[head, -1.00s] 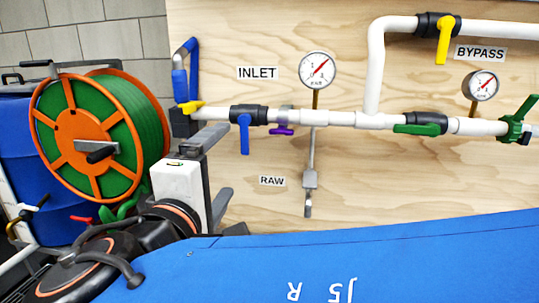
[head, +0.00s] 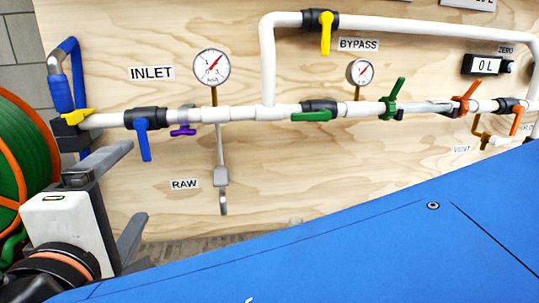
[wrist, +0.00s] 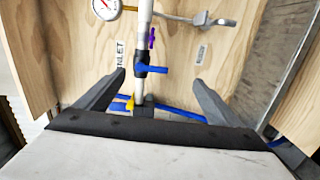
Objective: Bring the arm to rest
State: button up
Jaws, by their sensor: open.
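My gripper (head: 118,200) is at the lower left of the head view, in front of the plywood board and below the inlet end of the white pipe (head: 240,113). Its two grey fingers are apart with nothing between them. In the wrist view, my gripper (wrist: 158,80) shows both fingers spread, with the blue-handled inlet valve (wrist: 148,69) and the yellow-handled fitting (wrist: 130,103) seen beyond the gap. The fingers look clear of the pipe, though the exact distance is hard to tell. Part of my arm is cut off at the lower left.
A blue panel (head: 340,230) fills the lower right foreground. A green hose reel (head: 12,170) stands at the left edge. Gauges (head: 212,67), a purple handle (head: 183,130), a green valve handle (head: 310,115) and a hanging raw sample tap (head: 221,178) stick out from the board.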

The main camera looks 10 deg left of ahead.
jog(key=w+d+f+m+g+h, duration=0.2)
jog(key=w+d+f+m+h, duration=0.15)
jog(key=w+d, duration=0.6)
jog(key=w+d+f+m+g+h, duration=0.25)
jog(key=w+d+f, duration=0.35)
jog(key=d, duration=0.6)
jog(key=w+d+f+m+g+h, duration=0.1)
jog(key=d+f+m+g, duration=0.15)
jog(key=d, duration=0.55)
jog(key=w+d+f+m+g+h, duration=0.1)
jog(key=w+d+f+g, duration=0.15)
jog(key=d, duration=0.55)
jog(key=s+d+f+m+g+y, duration=0.2)
jog(key=s+d+f+m+y, duration=0.1)
jog(key=s+d+f+m, duration=0.8)
jog(key=s+d+f, duration=0.1)
jog(key=s+d, duration=0.1)
jog(key=d, duration=0.3)
jog(key=shift+d+f+g, duration=0.2)
jog(key=shift+f+g, duration=0.15)
jog(key=shift+f, duration=0.05)
